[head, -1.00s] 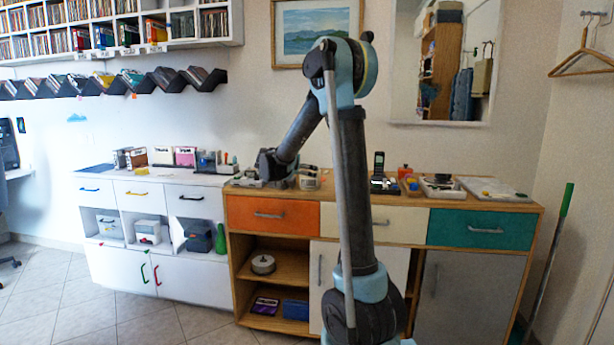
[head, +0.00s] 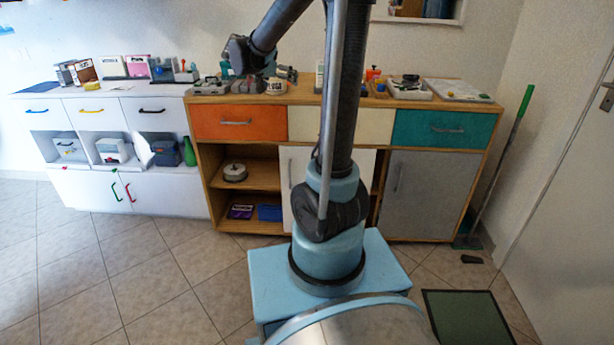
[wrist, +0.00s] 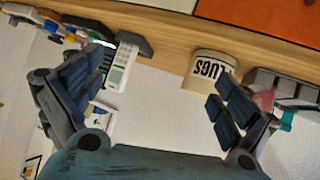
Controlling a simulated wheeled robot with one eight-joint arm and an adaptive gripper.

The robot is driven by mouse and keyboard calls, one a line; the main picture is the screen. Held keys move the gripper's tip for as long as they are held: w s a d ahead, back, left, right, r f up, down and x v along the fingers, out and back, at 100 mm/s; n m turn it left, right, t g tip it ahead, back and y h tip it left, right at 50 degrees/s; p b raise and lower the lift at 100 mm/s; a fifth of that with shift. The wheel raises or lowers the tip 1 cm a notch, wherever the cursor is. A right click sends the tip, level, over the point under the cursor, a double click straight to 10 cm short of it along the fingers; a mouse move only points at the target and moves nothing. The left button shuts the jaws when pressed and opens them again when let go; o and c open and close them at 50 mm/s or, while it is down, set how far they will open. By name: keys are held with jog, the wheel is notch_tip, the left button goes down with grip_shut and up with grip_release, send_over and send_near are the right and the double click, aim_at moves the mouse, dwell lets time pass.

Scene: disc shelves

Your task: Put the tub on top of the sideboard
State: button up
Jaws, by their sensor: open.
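A cream tub (head: 275,86) with dark lettering stands on the wooden top of the sideboard (head: 385,103), above the orange drawer. In the head view, my gripper (head: 272,70) hangs over the left end of the sideboard top, close to the tub. I cannot tell whether a finger touches it.
Grey items (head: 208,86) and a white tray (head: 408,92) crowd the sideboard top. A round pale object (head: 235,172) sits on the open shelf below. A white cabinet (head: 105,110) adjoins on the left. A green mat (head: 465,318) lies right of my base.

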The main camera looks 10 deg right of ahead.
jog(key=s+d+f+n+g+y, duration=0.2)
jog(key=s+d+f, duration=0.15)
jog(key=s, duration=0.65)
jog(key=s+d+f+n+g+y, duration=0.15)
jog(key=s+f, duration=0.25)
jog(key=s, duration=0.7)
jog(key=s+a+f+n+g+y, duration=0.1)
jog(key=s+a+f+y, duration=0.1)
jog(key=s+f, duration=0.3)
jog(key=s+a+f+n+g+y, duration=0.1)
jog(key=s+f, duration=0.5)
jog(key=s, duration=0.7)
jog(key=shift+s+a+n+g+y, duration=0.15)
jog(key=shift+a+n+g+y, duration=0.25)
jog(key=shift+n+y, duration=0.35)
jog(key=shift+f, duration=0.1)
